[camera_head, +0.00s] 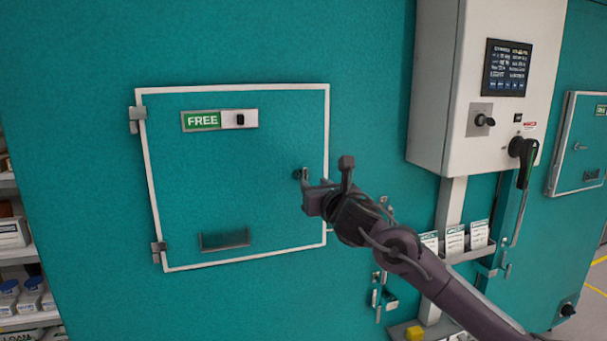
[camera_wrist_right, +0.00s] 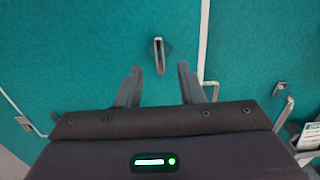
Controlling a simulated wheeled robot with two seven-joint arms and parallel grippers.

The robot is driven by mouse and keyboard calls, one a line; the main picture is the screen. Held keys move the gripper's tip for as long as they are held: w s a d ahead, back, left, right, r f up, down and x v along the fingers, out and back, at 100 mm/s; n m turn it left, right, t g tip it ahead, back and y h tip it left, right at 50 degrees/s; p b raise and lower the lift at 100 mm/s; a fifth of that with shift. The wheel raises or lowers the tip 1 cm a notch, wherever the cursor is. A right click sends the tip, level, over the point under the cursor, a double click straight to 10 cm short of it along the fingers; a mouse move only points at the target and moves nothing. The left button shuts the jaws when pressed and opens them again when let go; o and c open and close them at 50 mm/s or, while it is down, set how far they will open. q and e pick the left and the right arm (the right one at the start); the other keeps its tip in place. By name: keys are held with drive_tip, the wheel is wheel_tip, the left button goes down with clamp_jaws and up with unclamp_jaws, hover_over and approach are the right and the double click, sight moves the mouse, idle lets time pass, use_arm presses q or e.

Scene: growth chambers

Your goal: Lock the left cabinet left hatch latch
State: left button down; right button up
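The left hatch (camera_head: 240,180) is a teal door with a pale frame, closed flush in the teal cabinet wall. Its label plate (camera_head: 220,120) reads FREE in green. The latch handle (camera_head: 304,174) is a small metal lever near the door's right edge, partly beside my gripper in the head view. In the right wrist view the latch handle (camera_wrist_right: 160,55) hangs vertically, just beyond the fingers. My right gripper (camera_wrist_right: 158,85) is open and empty, its two fingers apart and pointing at the latch; in the head view the right gripper (camera_head: 326,178) is beside the latch. My left gripper is not in view.
A white control box (camera_head: 490,90) with a screen and a black handle (camera_head: 524,160) juts out at the right. Document holders (camera_head: 455,243) hang below it. Another hatch (camera_head: 580,145) is at far right. Shelves with bottles (camera_head: 25,295) stand at the left edge.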

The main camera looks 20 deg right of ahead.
sight(306, 177)
drive_tip(key=w+p, duration=0.1)
drive_tip(key=w, duration=0.1)
drive_tip(key=w+p, duration=0.1)
drive_tip(key=w, duration=0.2)
drive_tip(key=shift+a+r, duration=0.1)
drive_tip(key=shift+a, duration=0.1)
drive_tip(key=shift+w, duration=0.4)
clamp_jaws()
